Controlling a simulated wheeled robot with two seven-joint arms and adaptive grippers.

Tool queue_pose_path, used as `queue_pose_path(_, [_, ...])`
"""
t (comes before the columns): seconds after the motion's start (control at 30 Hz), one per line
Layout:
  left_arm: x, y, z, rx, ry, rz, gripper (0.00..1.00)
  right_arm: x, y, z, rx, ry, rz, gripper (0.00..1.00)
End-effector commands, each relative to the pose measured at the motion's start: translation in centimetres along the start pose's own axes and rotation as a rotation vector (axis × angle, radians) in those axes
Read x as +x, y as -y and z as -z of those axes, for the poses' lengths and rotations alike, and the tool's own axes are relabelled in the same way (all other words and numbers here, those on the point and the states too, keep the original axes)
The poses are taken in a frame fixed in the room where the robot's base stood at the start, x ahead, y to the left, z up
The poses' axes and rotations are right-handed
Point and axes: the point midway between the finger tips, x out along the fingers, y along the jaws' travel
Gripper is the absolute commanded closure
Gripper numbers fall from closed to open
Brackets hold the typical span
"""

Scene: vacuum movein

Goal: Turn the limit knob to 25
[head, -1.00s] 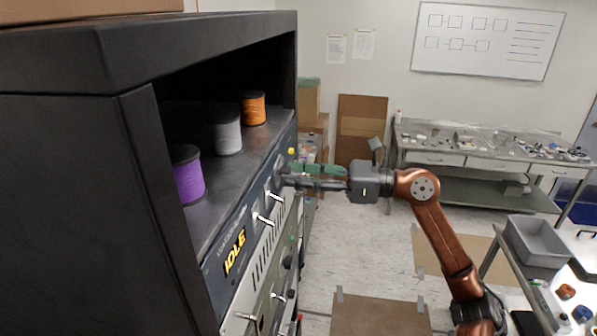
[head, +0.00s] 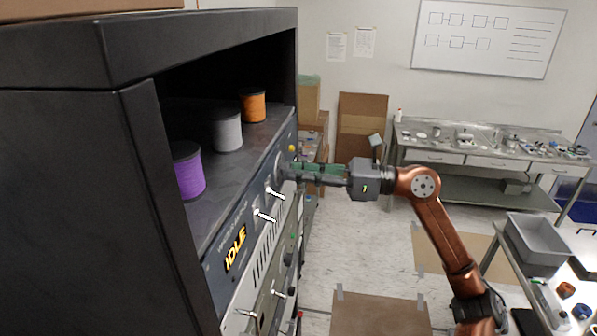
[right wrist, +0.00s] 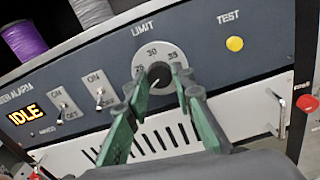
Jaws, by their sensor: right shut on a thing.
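The limit knob (right wrist: 158,74) is a dark round knob on a pale dial plate (right wrist: 172,52) under the word LIMIT in the right wrist view. The numbers 30 and 35 show on the plate; a number at its left is partly hidden by a finger. A white mark shows at the knob's lower left edge. My right gripper (right wrist: 160,82) has its green fingers on either side of the knob, shut on it. In the head view, my right gripper (head: 289,171) reaches the panel from the right, its tips covering the knob. My left gripper is not in view.
A yellow TEST button (right wrist: 234,44) sits right of the dial. Two toggle switches (right wrist: 99,93) and an orange IDLE display (right wrist: 27,115) are to its left. Purple, grey and orange spools (head: 254,107) stand on the shelf above.

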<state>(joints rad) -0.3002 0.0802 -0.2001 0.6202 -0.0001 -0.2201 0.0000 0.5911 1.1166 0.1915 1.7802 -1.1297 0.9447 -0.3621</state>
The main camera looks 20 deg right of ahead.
Motion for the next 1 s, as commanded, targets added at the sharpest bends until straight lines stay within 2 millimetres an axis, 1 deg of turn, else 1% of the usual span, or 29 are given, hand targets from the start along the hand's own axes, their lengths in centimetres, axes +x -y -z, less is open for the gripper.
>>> queue_pose_path(0.27, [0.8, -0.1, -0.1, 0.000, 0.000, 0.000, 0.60, -0.1, 0.1, 0.1, 0.162, 0.001, 0.003, 1.00])
queue_pose_path(0.63, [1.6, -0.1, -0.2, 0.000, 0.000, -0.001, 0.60, -0.1, 0.1, 0.0, 0.508, 0.001, 0.003, 1.00])
queue_pose_path(1.0, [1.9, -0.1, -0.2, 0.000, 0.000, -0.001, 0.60, -0.1, 0.0, -0.1, 0.816, 0.003, 0.003, 1.00])
